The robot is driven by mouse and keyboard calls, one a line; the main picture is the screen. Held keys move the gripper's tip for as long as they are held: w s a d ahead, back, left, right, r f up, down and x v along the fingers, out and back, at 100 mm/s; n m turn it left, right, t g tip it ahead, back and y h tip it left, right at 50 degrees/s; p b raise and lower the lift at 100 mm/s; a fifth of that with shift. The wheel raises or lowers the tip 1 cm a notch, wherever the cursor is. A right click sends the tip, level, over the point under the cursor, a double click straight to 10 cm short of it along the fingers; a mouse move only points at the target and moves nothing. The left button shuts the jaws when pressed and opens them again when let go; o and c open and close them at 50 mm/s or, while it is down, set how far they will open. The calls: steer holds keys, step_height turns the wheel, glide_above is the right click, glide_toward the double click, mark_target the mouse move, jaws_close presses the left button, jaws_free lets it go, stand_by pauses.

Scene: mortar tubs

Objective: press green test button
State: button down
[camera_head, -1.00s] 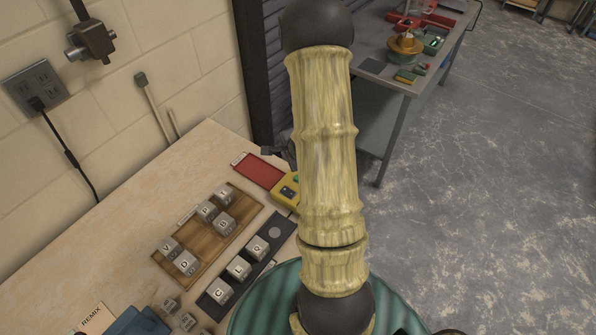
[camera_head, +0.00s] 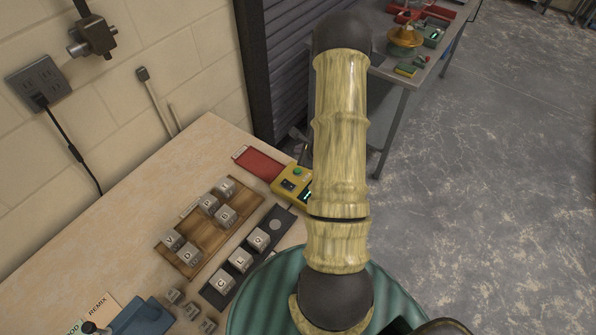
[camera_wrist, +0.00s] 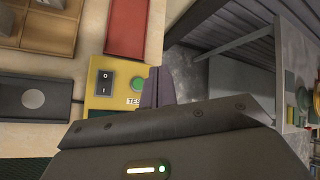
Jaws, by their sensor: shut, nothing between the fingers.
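The yellow tester box (camera_head: 283,193) sits at the far right end of the bench, partly behind my arm. Its round green button (camera_head: 297,171) shows on top, near a black rocker switch (camera_head: 288,184). In the wrist view, the green button (camera_wrist: 137,84) lies right of the rocker switch (camera_wrist: 106,83), above a partly covered label reading "TES". My gripper (camera_wrist: 158,72) is shut and empty, its dark fingers just right of the button in that view. I cannot tell its height above the box. In the head view, most of the gripper is hidden behind my arm.
A red tray (camera_head: 259,163) lies beside the box. A wooden rack (camera_head: 205,240) and a black holder (camera_head: 217,296) with lettered cubes stand nearby. A grey side table (camera_head: 388,75) stands behind.

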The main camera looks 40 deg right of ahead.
steer(key=b, duration=0.5)
glide_above(300, 172)
step_height(300, 172, down, 6)
steer(key=shift+f, duration=0.1)
steer(key=shift+f+b, duration=0.5)
steer(key=shift+f, duration=0.3)
steer(key=shift+f, duration=0.15)
stand_by(0.9)
steer(key=shift+f, duration=0.25)
steer(key=shift+s+f, duration=0.1)
steer(key=shift+f, duration=0.4)
stand_by(0.8)
steer(key=shift+r, duration=0.1)
steer(key=shift+r+p, duration=0.8)
steer(key=shift+r, duration=0.05)
